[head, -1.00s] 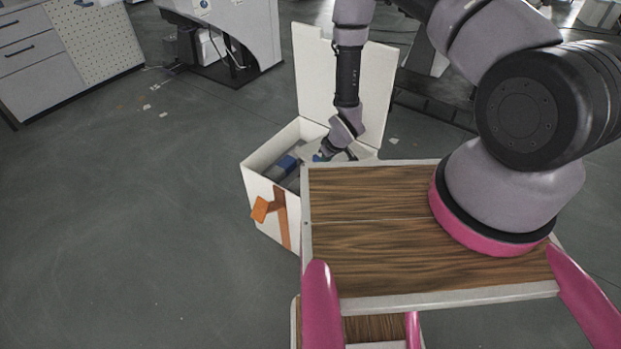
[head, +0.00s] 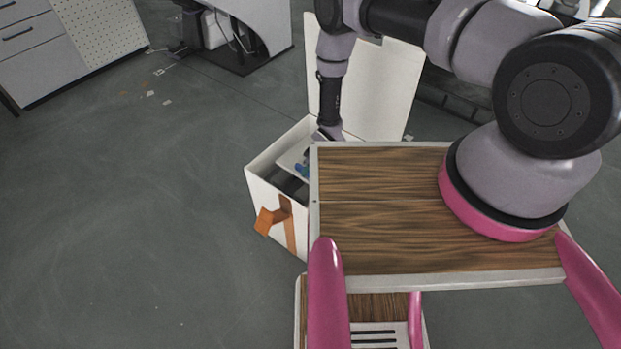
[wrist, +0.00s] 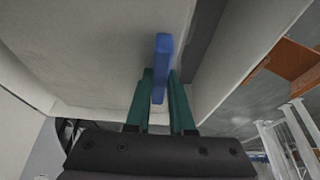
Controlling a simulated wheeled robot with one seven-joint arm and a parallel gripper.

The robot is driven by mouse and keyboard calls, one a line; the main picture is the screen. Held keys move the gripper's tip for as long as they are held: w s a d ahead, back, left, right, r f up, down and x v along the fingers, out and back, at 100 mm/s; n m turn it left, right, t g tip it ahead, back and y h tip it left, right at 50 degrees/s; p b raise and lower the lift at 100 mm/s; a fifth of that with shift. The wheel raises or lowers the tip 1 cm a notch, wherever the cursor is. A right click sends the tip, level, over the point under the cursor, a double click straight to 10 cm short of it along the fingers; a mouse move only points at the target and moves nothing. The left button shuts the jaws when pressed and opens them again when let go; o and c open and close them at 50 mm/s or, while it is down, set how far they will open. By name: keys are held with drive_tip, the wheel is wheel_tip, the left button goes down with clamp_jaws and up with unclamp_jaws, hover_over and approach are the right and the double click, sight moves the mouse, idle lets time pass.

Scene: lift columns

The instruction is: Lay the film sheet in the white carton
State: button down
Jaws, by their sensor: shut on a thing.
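The white carton (head: 268,192) stands on the floor beyond my wooden deck, its lid (head: 375,85) open and upright. A pale sheet (head: 291,157), which I take for the film sheet, shows at the carton's opening, tilted. In the wrist view the pale sheet (wrist: 100,45) fills the upper left, beside the carton's wall (wrist: 238,50) with a dark gap between. My gripper (wrist: 160,78) has its green fingers shut on a blue tab (wrist: 161,60) at the sheet. The deck hides the carton's right part, and I cannot tell whether the sheet touches the bottom.
An orange-brown strap (head: 270,220) sticks out from the carton's front. A grey cabinet (head: 50,45) and a grey machine (head: 245,35) stand at the back left. The floor (head: 140,220) left of the carton is clear.

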sight(307, 179)
drive_tip(key=shift+f, duration=2.8)
drive_tip(key=shift+f, duration=0.25)
drive_tip(key=shift+f, duration=0.35)
drive_tip(key=c, duration=0.8)
unclamp_jaws()
drive_tip(key=shift+r, duration=0.1)
drive_tip(key=shift+r, duration=0.3)
drive_tip(key=v, duration=1.2)
drive_tip(key=shift+w+r, duration=0.1)
drive_tip(key=shift+r, duration=0.15)
